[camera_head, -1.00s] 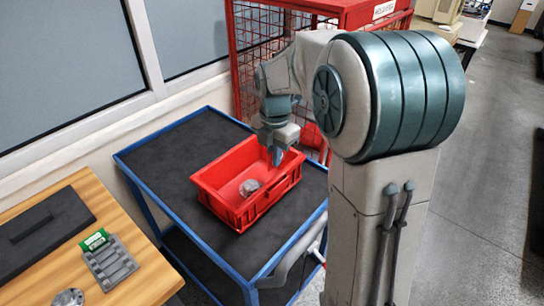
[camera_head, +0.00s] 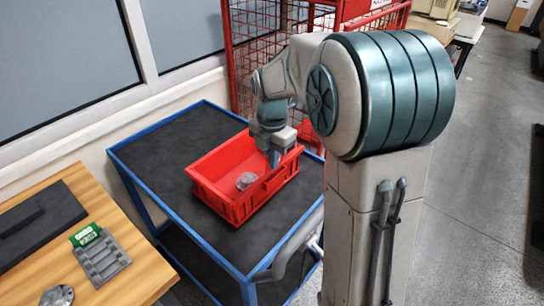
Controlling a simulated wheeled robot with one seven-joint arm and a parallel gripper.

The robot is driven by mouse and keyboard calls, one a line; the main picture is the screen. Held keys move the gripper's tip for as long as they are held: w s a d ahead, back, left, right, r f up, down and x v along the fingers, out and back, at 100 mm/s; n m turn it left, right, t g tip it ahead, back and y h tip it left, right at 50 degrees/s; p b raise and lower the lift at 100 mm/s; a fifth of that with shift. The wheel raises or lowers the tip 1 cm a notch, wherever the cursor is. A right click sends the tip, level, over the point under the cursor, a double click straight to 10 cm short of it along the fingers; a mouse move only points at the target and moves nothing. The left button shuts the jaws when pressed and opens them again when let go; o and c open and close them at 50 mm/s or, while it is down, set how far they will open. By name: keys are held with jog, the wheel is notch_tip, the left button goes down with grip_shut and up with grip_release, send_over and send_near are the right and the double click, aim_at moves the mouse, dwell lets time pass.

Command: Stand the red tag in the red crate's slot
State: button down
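The red crate (camera_head: 236,209) is an open bin on the dark top of a blue-framed cart. My gripper (camera_head: 274,160) points down over the crate's right end, its fingertips at or just inside the opening. It is small and seen side-on, so I cannot tell whether the fingers are open or shut. I cannot make out the red tag; red on red near the fingers would hide it. The crate's slot cannot be made out either. A grey round part (camera_head: 246,181) lies inside the crate.
A red mesh cage (camera_head: 250,50) stands behind the cart. The cart top (camera_head: 170,150) is clear around the crate.

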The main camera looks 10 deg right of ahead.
jog(key=shift+f+b, duration=1.15)
jog(key=shift+f, duration=0.65)
jog(key=shift+s+f, duration=0.1)
jog(key=shift+f, duration=0.05)
